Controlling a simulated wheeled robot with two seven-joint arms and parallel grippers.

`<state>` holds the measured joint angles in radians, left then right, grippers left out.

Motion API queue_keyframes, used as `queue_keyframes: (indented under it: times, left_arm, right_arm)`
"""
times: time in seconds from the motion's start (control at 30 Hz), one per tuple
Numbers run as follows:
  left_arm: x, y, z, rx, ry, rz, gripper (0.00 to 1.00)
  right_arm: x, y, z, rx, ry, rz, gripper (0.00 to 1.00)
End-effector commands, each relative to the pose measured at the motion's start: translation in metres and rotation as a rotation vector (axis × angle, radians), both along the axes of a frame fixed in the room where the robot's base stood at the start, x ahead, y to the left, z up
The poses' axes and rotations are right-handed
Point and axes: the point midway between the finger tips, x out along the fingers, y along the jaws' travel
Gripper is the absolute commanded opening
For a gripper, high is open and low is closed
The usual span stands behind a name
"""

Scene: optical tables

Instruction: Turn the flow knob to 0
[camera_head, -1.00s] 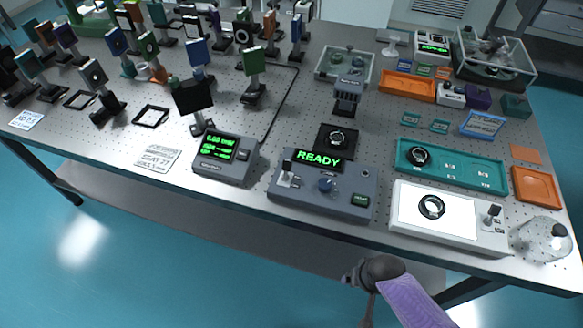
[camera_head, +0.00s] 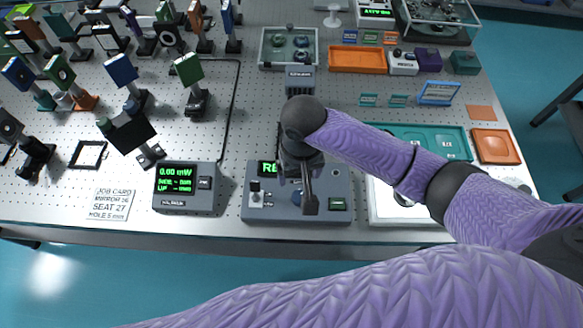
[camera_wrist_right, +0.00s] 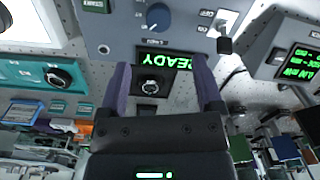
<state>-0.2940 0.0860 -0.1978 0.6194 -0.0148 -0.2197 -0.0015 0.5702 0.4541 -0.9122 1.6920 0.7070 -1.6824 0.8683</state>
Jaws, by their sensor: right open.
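The control box (camera_head: 262,212) with the green READY display stands at the front edge of the table. Its blue knob (camera_head: 297,197) is partly hidden behind my right gripper (camera_head: 308,196) in the head view. The knob shows clearly in the right wrist view (camera_wrist_right: 158,17), at the top, beyond the fingertips (camera_wrist_right: 161,78). My right gripper is open, with nothing between its fingers, over the box and apart from the knob. The knob's setting is too small to read. My left gripper is not in view.
A power meter (camera_head: 186,188) stands to the left. My arm covers part of the teal tray (camera_head: 452,142) and the white-topped box (camera_head: 381,203).

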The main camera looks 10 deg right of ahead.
Motion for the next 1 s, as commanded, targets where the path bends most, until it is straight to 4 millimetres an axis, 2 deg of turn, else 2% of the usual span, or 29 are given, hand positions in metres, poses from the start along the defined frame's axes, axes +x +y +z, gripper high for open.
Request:
queue_keyframes:
  times: [0.07,0.3,0.43,0.57,0.8,0.87,1.0]
  left_arm:
    - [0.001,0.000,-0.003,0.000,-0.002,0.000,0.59]
    - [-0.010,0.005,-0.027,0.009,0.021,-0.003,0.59]
    - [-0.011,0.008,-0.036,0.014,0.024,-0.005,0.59]
    - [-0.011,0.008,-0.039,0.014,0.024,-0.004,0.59]
    - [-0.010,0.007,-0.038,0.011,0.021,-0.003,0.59]
    - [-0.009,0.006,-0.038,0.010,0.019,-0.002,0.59]
    - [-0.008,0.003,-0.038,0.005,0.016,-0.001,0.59]
  right_arm:
    - [-0.002,0.000,-0.005,-0.008,0.006,0.002,0.84]
    - [-0.002,-0.001,-0.064,-0.009,0.008,-0.001,0.84]
    - [-0.002,-0.001,-0.087,-0.008,0.006,0.001,0.84]
    - [-0.002,-0.001,-0.097,-0.008,0.004,0.002,0.84]
    - [-0.002,-0.001,-0.097,-0.007,0.003,0.002,0.84]
    - [-0.002,-0.001,-0.097,-0.007,0.003,0.002,0.74]
    - [-0.002,-0.001,-0.097,-0.007,0.003,0.002,0.44]
